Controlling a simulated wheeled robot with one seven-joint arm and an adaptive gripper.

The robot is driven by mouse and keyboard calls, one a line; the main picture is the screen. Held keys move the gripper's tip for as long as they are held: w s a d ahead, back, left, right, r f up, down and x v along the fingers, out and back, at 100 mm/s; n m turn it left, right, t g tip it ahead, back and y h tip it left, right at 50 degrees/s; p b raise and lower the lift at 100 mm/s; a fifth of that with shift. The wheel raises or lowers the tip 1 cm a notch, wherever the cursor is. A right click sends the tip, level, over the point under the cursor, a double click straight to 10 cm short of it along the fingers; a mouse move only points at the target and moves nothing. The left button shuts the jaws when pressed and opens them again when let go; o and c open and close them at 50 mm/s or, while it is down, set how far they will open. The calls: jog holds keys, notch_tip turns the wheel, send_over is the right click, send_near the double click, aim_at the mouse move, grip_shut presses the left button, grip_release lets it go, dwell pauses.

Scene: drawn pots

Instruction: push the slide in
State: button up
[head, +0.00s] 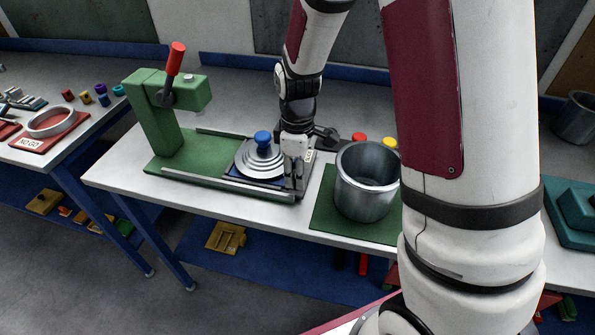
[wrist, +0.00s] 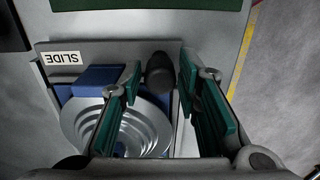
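The wrist view shows the stack (wrist: 150,130) and a grey end plate (wrist: 105,49) with a "SLIDE" label (wrist: 62,57). A dark rounded handle (wrist: 158,72) sticks out beside it. My gripper (head: 293,183) points down at the slide's right end. In the wrist view its teal-padded fingers (wrist: 162,95) are apart, with the handle showing between their tips. I cannot tell whether they touch it.
The green press (head: 153,110) with a red-gripped lever (head: 176,58) stands at the slide's left end. A metal pot (head: 366,180) stands on a green mat (head: 325,211) just right of my gripper. Red (head: 359,137) and yellow (head: 389,143) caps lie behind the pot.

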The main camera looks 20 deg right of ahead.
jog(key=shift+c, duration=0.3)
grip_shut()
jog(key=w+a+b, duration=0.1)
jog(key=w+a, duration=0.2)
jog(key=a, duration=0.1)
jog(key=w+a+b, duration=0.1)
jog(key=w+a, duration=0.2)
jog(key=a, duration=0.1)
jog(key=w+a+b, duration=0.2)
jog(key=w+a, duration=0.1)
jog(key=a, duration=0.2)
jog(key=shift+w, duration=0.25)
jog(key=shift+w+a, duration=0.25)
jog(key=shift+a, duration=0.15)
jog(key=shift+r, duration=0.1)
jog(key=shift+o, duration=0.3)
grip_release()
jog(key=shift+w+a, duration=0.1)
jog(key=shift+a, duration=0.05)
notch_tip(320, 180, up, 12)
